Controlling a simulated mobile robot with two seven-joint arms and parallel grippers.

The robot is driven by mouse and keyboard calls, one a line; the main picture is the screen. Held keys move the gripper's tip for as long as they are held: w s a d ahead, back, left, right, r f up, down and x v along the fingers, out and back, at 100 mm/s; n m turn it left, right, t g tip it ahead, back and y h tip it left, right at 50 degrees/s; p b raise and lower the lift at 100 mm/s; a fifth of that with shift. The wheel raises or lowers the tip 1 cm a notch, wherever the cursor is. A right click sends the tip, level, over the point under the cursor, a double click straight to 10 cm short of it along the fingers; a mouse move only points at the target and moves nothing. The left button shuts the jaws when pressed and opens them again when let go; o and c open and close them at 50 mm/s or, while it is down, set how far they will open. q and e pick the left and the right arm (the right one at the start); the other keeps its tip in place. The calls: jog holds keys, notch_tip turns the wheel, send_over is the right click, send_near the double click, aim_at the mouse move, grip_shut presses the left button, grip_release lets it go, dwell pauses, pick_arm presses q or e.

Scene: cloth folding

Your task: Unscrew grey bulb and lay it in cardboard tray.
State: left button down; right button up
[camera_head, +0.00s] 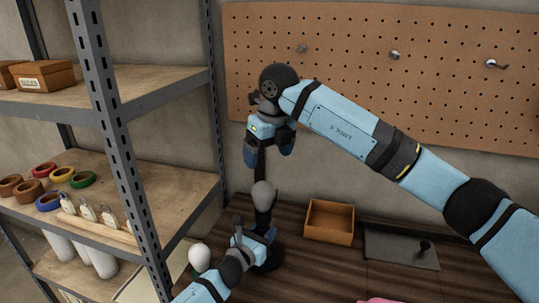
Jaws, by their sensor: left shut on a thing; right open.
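The grey bulb (262,195) stands upright on a dark lamp stand (269,258) on the table. My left gripper (258,236), coming in from the lower left, is shut on the stand below the bulb; its arm hides part of the stand. My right gripper (269,146) is open above the bulb, pointing down. A dark upright piece shows between it and the bulb; I cannot tell what it belongs to. The cardboard tray (329,237), an open tan box, stands right of the lamp and looks empty.
A white bulb (199,257) sits at the lower left beside my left arm. A grey plate (400,248) with a dark knob lies right of the tray. A metal shelf (160,90) with rings and boxes stands at left. A pegboard (430,60) is behind; something pink (380,300) shows at the bottom edge.

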aim_at(263, 192)
jog(key=m, duration=1.7)
jog(key=shift+w+d+f, duration=0.15)
jog(key=shift+w+f, duration=0.05)
jog(key=shift+f, duration=0.2)
jog(key=shift+m, duration=0.3)
jog(key=f, duration=0.4)
jog(key=w+a+f, duration=0.1)
jog(key=f, duration=0.7)
jog(key=shift+w+a, duration=0.25)
jog(key=shift+w, duration=0.15)
jog(key=shift+r, duration=0.1)
